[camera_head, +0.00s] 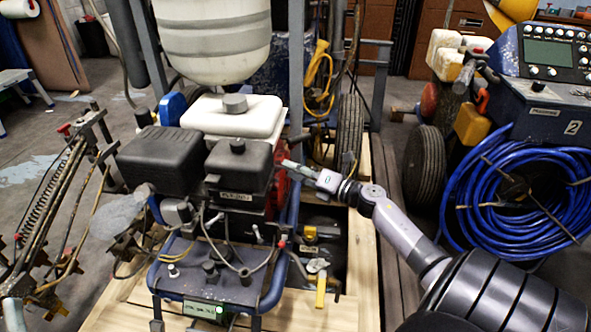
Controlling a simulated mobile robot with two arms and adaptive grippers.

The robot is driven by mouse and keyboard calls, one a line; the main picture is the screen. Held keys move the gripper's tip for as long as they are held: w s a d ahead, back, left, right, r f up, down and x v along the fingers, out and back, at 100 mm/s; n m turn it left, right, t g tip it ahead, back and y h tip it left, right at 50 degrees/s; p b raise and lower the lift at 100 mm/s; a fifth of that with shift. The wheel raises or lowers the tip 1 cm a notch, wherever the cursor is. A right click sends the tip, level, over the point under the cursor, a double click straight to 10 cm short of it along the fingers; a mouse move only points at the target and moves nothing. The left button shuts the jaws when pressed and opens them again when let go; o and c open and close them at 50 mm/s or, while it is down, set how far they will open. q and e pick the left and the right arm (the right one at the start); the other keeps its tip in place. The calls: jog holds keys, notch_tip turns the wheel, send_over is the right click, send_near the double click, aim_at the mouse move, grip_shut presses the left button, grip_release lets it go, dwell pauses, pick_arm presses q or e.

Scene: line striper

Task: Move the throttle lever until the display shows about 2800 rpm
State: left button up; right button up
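The line striper's engine, with two black covers (238,165), stands in the middle of the view. A small display with a green light (205,308) sits low on the machine's front; its digits are too small to read. Several small levers show on the machine, including a red-tipped one (282,245) and a yellow one (320,288); I cannot tell which is the throttle lever. My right gripper (287,165) reaches in from the right, its tip beside the right edge of the engine cover. Its fingers are too small to judge, and contact is unclear. My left gripper is not in view.
A white tank (215,40) hangs above the engine. Blue coiled hose (520,195) and a control panel (553,52) stand at right. A spring-and-rod frame (60,200) is at left. The machine rests on a wooden pallet (360,260). Cables cross the front deck.

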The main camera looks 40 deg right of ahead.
jog(key=v, duration=1.2)
dwell(0.6)
